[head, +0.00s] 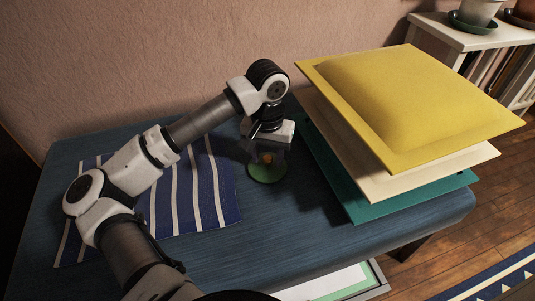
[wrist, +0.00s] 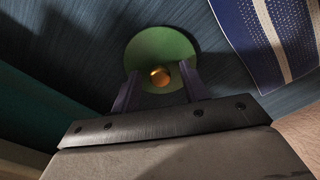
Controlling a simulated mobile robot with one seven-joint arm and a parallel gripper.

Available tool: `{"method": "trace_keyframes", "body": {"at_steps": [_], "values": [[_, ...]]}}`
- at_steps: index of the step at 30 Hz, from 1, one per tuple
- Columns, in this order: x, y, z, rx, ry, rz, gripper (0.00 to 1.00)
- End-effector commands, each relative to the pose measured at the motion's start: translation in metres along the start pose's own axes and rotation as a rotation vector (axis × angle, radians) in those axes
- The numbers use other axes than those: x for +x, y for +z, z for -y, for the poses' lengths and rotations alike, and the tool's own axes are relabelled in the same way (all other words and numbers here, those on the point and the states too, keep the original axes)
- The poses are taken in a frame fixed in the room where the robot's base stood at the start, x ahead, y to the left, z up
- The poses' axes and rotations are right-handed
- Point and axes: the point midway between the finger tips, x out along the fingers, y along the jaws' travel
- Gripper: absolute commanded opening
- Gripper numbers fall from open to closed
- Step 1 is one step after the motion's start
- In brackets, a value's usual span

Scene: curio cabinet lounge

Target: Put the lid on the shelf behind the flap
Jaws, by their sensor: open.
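The lid (head: 266,174) is a green disc with a small gold knob. It lies flat on the blue-topped surface, between the striped cloth and the layered stand. It also shows in the wrist view (wrist: 150,48). My gripper (head: 268,158) is above it, pointing down. In the wrist view, the two dark fingers of my gripper (wrist: 160,86) are apart, with the gold knob appearing between their tips. I cannot tell whether the fingers touch the knob. No flap can be made out, and I cannot identify the shelf behind it.
A layered stand with a padded yellow top (head: 410,95), a beige layer (head: 440,168) and a teal base (head: 350,200) stands close on the right. A striped blue cloth (head: 200,195) lies left. A white bookcase (head: 450,32) with pots stands at the back right.

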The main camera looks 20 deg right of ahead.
Motion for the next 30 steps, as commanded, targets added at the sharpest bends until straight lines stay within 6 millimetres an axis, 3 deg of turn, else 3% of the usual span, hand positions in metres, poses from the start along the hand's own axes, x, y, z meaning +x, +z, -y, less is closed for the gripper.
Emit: {"method": "trace_keyframes", "body": {"at_steps": [5,12,18,30], "values": [[-0.027,-0.001,0.001,0.000,-0.003,-0.003,0.44],[-0.081,-0.001,0.001,-0.001,-0.003,-0.002,0.44],[-0.112,-0.001,0.000,-0.001,-0.002,-0.001,0.44],[-0.122,0.000,0.000,0.000,0.002,-0.001,0.44]]}}
